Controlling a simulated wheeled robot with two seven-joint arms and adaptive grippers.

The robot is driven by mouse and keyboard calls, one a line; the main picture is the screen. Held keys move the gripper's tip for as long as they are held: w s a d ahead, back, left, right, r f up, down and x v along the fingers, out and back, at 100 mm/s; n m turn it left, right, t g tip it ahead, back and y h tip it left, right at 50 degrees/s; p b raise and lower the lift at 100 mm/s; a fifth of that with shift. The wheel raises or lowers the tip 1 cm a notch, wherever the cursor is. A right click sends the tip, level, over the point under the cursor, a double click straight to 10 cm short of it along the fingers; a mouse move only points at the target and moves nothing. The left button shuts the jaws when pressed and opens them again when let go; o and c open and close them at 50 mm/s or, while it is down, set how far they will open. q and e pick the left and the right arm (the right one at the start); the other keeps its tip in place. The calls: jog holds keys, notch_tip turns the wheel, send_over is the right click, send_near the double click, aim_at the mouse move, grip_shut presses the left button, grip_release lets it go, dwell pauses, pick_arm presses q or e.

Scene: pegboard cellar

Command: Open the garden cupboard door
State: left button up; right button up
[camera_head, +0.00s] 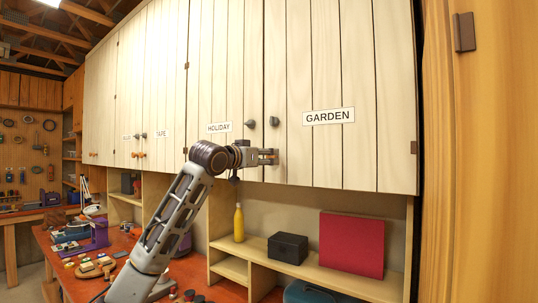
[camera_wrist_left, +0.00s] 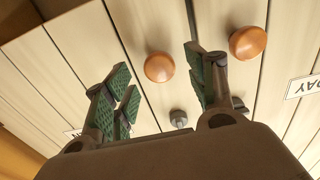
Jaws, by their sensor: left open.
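The garden cupboard door (camera_head: 345,70) is closed, with pale vertical boards and a GARDEN label (camera_head: 329,116). A grey knob (camera_head: 274,121) sits at its left edge, and it also shows in the left wrist view (camera_wrist_left: 178,118). An orange-brown wooden knob (camera_wrist_left: 159,67) on the same door lies between my left fingers in the wrist view. My left gripper (camera_head: 270,157) is open in front of the door's lower left edge; its green-padded fingers (camera_wrist_left: 158,62) flank the wooden knob without visible contact. In the head view my gripper hides the wooden knobs. My right gripper is out of view.
The holiday door (camera_head: 218,70) adjoins on the left, with its own grey knob (camera_head: 250,125) and wooden knob (camera_wrist_left: 248,42), just outside my finger. Below, a shelf holds a yellow bottle (camera_head: 239,222), a black box (camera_head: 288,248) and a red panel (camera_head: 352,244). A wooden post stands right.

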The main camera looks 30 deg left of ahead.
pick_arm(q)
jog(key=shift+w+d+p, duration=0.2)
jog(key=shift+w+p, duration=0.15)
jog(key=shift+w, duration=1.05)
grip_shut()
